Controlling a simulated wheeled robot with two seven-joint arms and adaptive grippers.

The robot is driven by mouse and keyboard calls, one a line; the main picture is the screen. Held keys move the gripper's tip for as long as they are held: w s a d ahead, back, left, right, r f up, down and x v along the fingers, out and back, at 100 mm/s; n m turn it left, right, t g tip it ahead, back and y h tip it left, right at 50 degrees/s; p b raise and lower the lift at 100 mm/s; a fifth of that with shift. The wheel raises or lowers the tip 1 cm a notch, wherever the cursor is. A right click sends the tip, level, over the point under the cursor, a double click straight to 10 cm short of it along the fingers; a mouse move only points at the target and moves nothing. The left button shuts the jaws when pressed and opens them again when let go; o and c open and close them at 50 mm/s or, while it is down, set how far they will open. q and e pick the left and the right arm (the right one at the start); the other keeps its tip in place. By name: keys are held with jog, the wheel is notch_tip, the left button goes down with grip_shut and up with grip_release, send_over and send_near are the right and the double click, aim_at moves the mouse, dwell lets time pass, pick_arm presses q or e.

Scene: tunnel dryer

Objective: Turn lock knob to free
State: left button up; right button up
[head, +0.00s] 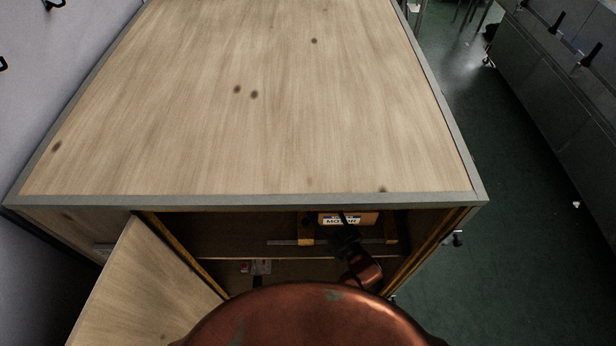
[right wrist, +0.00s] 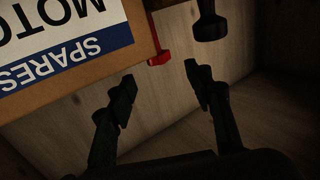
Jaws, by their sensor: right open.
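In the right wrist view a dark knob-like part (right wrist: 211,24) on a short stem shows at the top; it may be the lock knob, but I cannot tell its setting. A small red part (right wrist: 159,57) sits to its left, beside the box. My right gripper (right wrist: 161,84) is open, with nothing between its fingers. The dark part lies beyond the fingertips, apart from them in the picture. In the head view my right gripper (head: 343,222) reaches into the open cabinet in front of the box. My left gripper is not in view.
The box labelled MOTOR SPARES (right wrist: 78,70) fills the upper left of the wrist view; it also shows in the head view (head: 368,217). A grey bar (head: 284,242) runs near it. The wooden cabinet (head: 250,140) has its door (head: 130,300) open at left.

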jog(key=p+x, duration=0.1)
jog(key=x, duration=0.5)
jog(key=shift+w+a+r, duration=0.1)
jog(key=shift+w, duration=0.3)
jog(key=shift+w+a, duration=0.15)
jog(key=shift+w, duration=0.2)
jog(key=shift+w+a, duration=0.1)
jog(key=shift+w, duration=0.05)
jog(key=shift+a, duration=0.1)
jog(key=c, duration=1.2)
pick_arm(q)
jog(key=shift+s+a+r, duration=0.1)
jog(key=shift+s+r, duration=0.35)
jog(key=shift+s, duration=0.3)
pick_arm(e)
jog(key=shift+o, duration=0.2)
